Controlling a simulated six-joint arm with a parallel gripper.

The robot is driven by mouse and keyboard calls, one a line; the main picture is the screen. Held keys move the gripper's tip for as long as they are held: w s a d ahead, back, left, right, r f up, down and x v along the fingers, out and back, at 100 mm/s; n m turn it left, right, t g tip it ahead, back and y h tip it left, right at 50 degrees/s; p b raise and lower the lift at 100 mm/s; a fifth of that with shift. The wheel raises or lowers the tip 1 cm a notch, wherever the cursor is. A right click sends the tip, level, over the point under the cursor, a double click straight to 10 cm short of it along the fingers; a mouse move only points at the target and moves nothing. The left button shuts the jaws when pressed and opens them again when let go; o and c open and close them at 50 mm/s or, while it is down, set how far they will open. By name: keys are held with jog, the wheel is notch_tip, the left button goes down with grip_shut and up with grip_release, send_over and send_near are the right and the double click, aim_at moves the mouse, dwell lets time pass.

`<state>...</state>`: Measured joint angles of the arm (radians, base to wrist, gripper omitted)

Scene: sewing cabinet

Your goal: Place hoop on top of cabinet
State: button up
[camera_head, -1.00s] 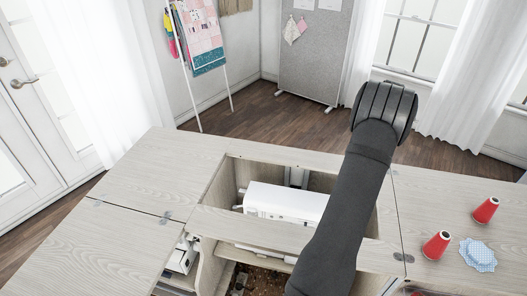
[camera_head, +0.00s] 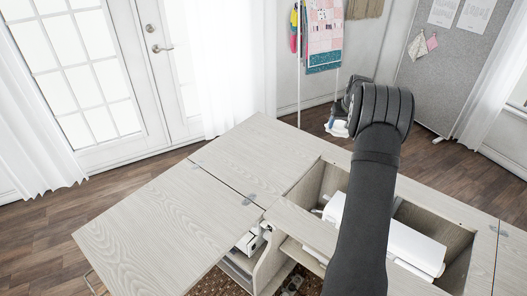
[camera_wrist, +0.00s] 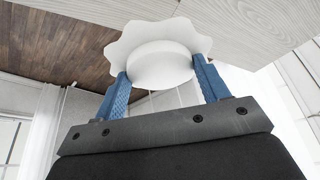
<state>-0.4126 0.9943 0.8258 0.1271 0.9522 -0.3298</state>
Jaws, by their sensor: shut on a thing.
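My gripper (camera_wrist: 160,68) has two blue fingers, closed on opposite sides of a white hoop (camera_wrist: 160,72). The hoop has a round rim with a wavy-edged white sheet beyond it. In the head view the hoop (camera_head: 337,129) shows only in part, below the dark gripper end and partly hidden by my arm. It is in the air and appears against the floor, beyond the cabinet's back edge. The cabinet (camera_head: 165,225) has a pale wood top. In the wrist view, a pale wood surface (camera_wrist: 255,22) lies behind the hoop at upper right, apart from it.
The cabinet's left top panel is bare. An open well in the middle holds a white machine (camera_head: 405,245). A fabric rack (camera_head: 325,35) and a grey board (camera_head: 445,75) stand behind. Glass doors (camera_head: 85,65) are at the left. My arm blocks part of the well.

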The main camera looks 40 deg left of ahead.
jog(key=s+a+n, duration=0.3)
jog(key=s+a, duration=0.5)
jog(key=a, duration=0.5)
jog(key=n+g+y, duration=0.1)
jog(key=n+g, duration=0.1)
jog(key=n, duration=0.1)
send_over(231, 153)
jog(key=d, duration=0.1)
jog(key=f, duration=1.2)
jog(key=shift+s+d, duration=0.2)
jog(key=shift+f, duration=1.95)
jog(key=shift+f, duration=0.2)
jog(key=o, duration=1)
jog(key=shift+c, duration=0.2)
